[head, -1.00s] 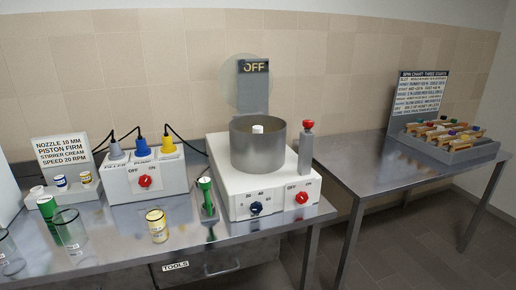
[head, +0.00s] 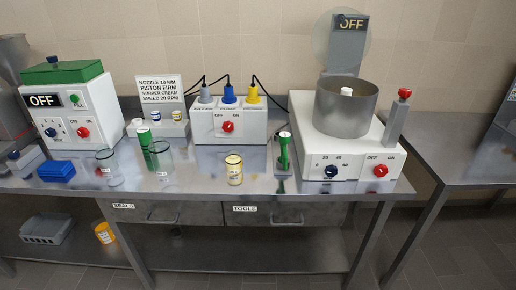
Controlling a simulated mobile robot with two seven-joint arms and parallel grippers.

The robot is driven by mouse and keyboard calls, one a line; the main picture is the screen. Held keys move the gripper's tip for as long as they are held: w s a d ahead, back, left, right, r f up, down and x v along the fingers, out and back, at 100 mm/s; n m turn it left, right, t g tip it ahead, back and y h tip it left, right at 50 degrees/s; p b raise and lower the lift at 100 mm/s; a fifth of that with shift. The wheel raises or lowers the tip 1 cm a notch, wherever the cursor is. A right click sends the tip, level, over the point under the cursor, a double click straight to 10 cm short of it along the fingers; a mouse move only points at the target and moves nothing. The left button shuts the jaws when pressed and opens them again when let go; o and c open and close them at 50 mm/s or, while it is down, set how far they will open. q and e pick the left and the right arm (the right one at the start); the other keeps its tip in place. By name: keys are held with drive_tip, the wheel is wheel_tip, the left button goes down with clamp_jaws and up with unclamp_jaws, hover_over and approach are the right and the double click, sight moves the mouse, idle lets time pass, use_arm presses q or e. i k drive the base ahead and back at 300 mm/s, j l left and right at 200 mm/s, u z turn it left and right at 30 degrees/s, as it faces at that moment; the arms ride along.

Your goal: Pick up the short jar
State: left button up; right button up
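Several jars stand on the steel bench. A small jar with yellowish contents or markings (head: 234,171) stands near the front edge and is the shortest of them. A taller clear glass jar (head: 162,160) stands left of it, beside a green cylinder (head: 147,148). Another clear glass jar (head: 109,169) stands further left. All look upright. Neither of my grippers is in view.
A socket box (head: 228,122) and a sign (head: 160,88) stand behind. A blue block (head: 56,170) lies at left. Drawers sit below.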

sight(234, 161)
drive_tip(key=i+l, duration=0.2)
drive_tip(key=l, duration=0.15)
drive_tip(key=i+l, duration=0.15)
drive_tip(key=l, duration=0.2)
drive_tip(key=i+l+u, duration=0.1)
drive_tip(key=l, duration=0.25)
drive_tip(key=i, duration=0.1)
